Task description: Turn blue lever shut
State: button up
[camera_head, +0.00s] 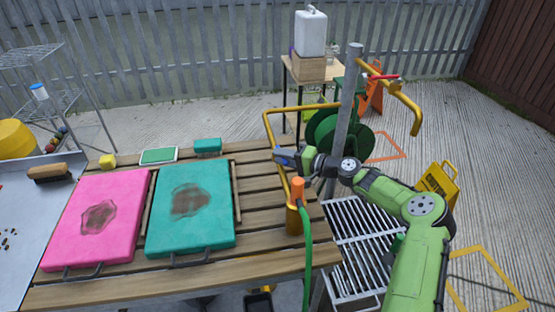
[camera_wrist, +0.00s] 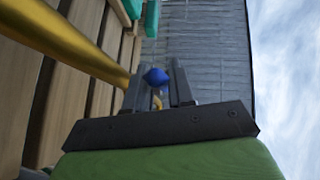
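The blue lever (camera_wrist: 156,77) shows in the wrist view between the two dark fingers of my gripper (camera_wrist: 160,90). A narrow space shows around the lever's lower part, and I cannot tell whether the fingers touch it. In the head view my gripper (camera_head: 284,156) is at the yellow pipe (camera_head: 270,128) by the table's right end, and the blue lever is hard to make out there behind the fingers. The yellow pipe also runs across the upper left of the wrist view (camera_wrist: 75,45). An orange fitting (camera_head: 298,188) with a green hose (camera_head: 307,235) is just below my gripper.
The wooden slatted table (camera_head: 262,215) holds a pink pad (camera_head: 75,238) and a teal pad (camera_head: 218,225), both stained. A grey post (camera_head: 346,105) and a green hose reel (camera_head: 320,130) stand behind my arm. A red lever (camera_head: 385,77) is on the upper yellow pipe.

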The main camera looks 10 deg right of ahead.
jog(key=shift+x, duration=0.95)
grip_shut()
